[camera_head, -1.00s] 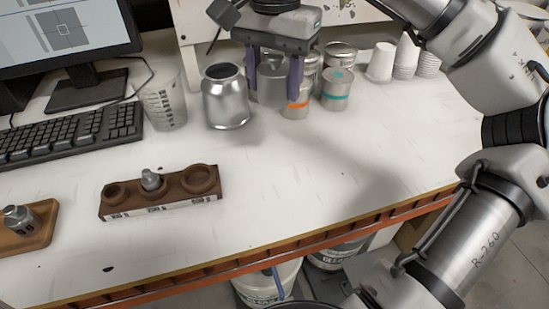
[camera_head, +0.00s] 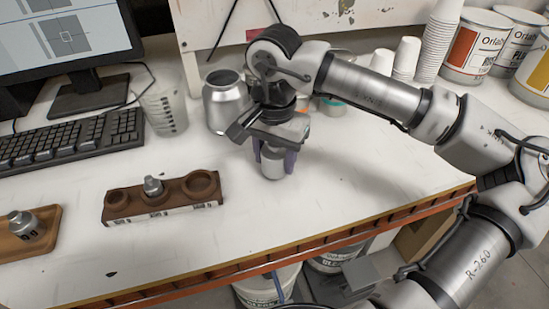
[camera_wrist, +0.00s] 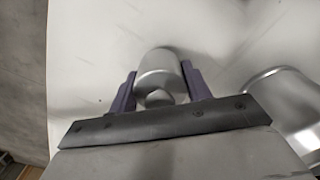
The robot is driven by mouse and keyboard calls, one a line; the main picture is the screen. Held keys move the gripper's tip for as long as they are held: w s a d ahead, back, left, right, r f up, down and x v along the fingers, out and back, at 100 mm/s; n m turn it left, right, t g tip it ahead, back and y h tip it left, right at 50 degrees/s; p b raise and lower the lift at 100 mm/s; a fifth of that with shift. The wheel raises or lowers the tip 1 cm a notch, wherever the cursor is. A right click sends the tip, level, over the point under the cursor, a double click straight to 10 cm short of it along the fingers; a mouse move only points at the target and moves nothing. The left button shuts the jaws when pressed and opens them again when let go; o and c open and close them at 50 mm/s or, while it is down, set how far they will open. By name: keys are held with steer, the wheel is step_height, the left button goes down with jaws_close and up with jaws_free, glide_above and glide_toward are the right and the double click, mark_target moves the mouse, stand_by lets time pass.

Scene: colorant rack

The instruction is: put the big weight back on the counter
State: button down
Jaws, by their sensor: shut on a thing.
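The big weight (camera_head: 271,168) is a silver metal cylinder. My gripper (camera_head: 273,158) points down over the white counter (camera_head: 330,195), its two purple fingers on either side of the weight. In the wrist view the weight (camera_wrist: 160,68) sits upright between the fingers, with its knob towards my gripper (camera_wrist: 160,88). Its base is at or just above the counter; I cannot tell whether it touches. My gripper hides its top in the head view.
A brown weight block (camera_head: 138,209) holds a smaller weight (camera_head: 153,186) in its middle; its largest hole is empty. A wooden tray (camera_head: 50,228) with another weight (camera_head: 22,222) is at left. A silver can (camera_head: 222,105) stands behind my gripper. Counter in front is clear.

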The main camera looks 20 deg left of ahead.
steer(key=shift+f, duration=0.7)
steer(key=shift+f, duration=0.15)
steer(key=c, duration=0.7)
jaws_free()
steer(key=shift+o, duration=0.2)
step_height(320, 180, up, 12)
steer(key=shift+r+b, duration=0.15)
steer(key=shift+b, duration=0.35)
steer(key=shift+r, duration=0.1)
